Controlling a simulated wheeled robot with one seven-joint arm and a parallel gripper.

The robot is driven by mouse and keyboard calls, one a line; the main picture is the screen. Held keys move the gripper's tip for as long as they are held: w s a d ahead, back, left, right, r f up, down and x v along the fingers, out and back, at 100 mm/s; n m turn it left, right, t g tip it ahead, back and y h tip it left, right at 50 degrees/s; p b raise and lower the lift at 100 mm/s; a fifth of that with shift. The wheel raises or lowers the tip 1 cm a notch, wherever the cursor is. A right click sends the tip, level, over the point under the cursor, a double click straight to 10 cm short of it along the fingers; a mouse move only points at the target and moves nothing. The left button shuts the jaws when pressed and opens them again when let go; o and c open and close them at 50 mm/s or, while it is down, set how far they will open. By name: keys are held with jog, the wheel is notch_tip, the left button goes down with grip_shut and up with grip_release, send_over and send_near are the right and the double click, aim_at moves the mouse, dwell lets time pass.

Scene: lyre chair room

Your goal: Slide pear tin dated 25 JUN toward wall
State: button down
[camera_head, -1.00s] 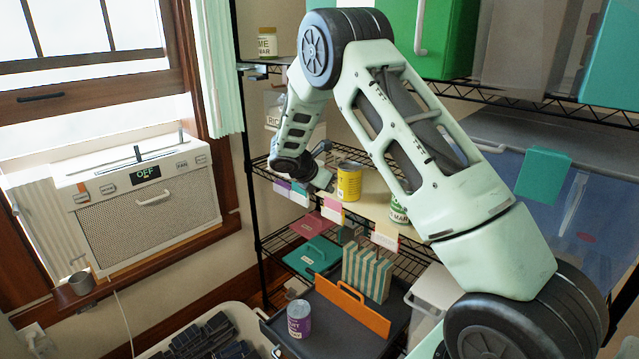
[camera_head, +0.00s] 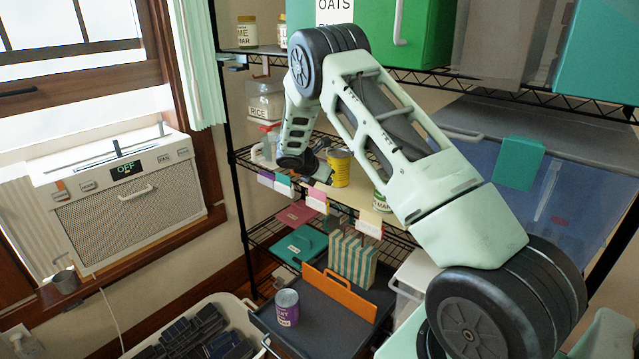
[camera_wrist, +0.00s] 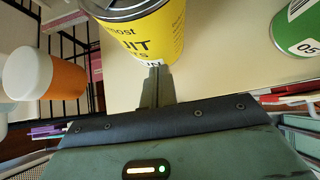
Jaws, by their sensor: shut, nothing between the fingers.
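A yellow tin (camera_head: 340,170) stands upright on the middle wire shelf. In the wrist view the tin (camera_wrist: 155,35) shows parts of words ending in "UIT" and "RS"; I cannot read its date. My gripper (camera_wrist: 157,75) is shut and empty, its fingertips right at the tin's near side, apparently touching its lower edge. In the head view my gripper (camera_head: 319,172) is just left of the tin, partly hidden by my arm. A green and white tin (camera_head: 382,199) stands to the right, partly behind my arm; the wrist view also shows it (camera_wrist: 299,28).
In the wrist view an orange container with a white lid (camera_wrist: 58,78) stands left of my gripper. Coloured tags (camera_head: 317,200) hang on the shelf's front edge. A purple tin (camera_head: 287,308) stands on the dark tray below. Bare shelf surface shows between the yellow and green tins.

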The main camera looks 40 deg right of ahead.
aim_at(333, 155)
jog(key=d, duration=0.3)
jog(key=w+d+p, duration=0.1)
jog(key=d, duration=0.6)
jog(key=shift+w+d+p, duration=0.25)
jog(key=shift+d+p, duration=0.1)
jog(key=p+v, duration=0.5)
jog(key=v, duration=0.4)
jog(key=shift+r, duration=0.3)
jog(key=shift+s+a+r, duration=0.1)
jog(key=shift+a, duration=0.2)
jog(key=shift+a, duration=0.1)
